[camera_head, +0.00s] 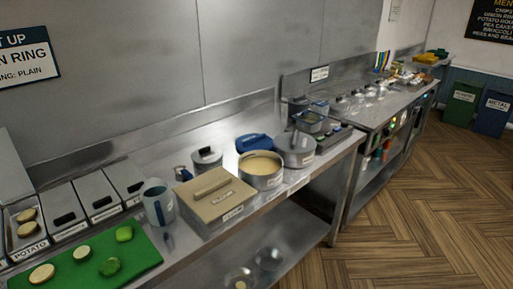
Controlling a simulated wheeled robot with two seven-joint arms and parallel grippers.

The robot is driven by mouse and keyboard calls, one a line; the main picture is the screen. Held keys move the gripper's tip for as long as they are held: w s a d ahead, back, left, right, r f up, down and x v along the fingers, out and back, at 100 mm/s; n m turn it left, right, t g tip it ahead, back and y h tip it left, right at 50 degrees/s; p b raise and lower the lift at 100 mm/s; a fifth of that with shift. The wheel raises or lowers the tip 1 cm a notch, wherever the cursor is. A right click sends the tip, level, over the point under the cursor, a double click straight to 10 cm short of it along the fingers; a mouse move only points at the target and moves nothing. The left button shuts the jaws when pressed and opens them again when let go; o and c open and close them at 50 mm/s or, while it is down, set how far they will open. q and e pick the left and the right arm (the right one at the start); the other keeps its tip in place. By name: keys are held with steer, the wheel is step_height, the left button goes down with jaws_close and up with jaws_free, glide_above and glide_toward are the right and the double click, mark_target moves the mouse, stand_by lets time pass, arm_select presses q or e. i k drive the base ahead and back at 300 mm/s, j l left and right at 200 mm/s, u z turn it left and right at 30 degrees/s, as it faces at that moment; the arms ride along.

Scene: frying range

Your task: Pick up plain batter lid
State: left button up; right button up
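An open round metal pot of pale yellow batter (260,166) stands on the steel counter. To its right is a round metal pot with a grey lid (295,139) on it. A blue object (253,142), perhaps a lid, lies behind the open pot. A beige box with a handled lid (212,188) is at the front left of the pot; the writing on its label is too small to read. I cannot tell for sure which lid is the plain batter one. Neither of my grippers is in view.
A blue-grey jug (158,202) stands left of the beige box. A green board (88,262) with cut pieces and several lidded trays (98,198) are at the left. A small lidded pot (207,158) stands behind the box. The wooden floor (400,235) at right is clear.

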mark_target(248, 142)
steer(key=i+l+u, duration=0.1)
steer(key=i+l, duration=0.65)
steer(key=l, duration=0.2)
steer(key=i+l+u, duration=0.15)
steer(key=i+l, duration=0.6)
steer(key=l, duration=0.3)
steer(key=u, duration=0.05)
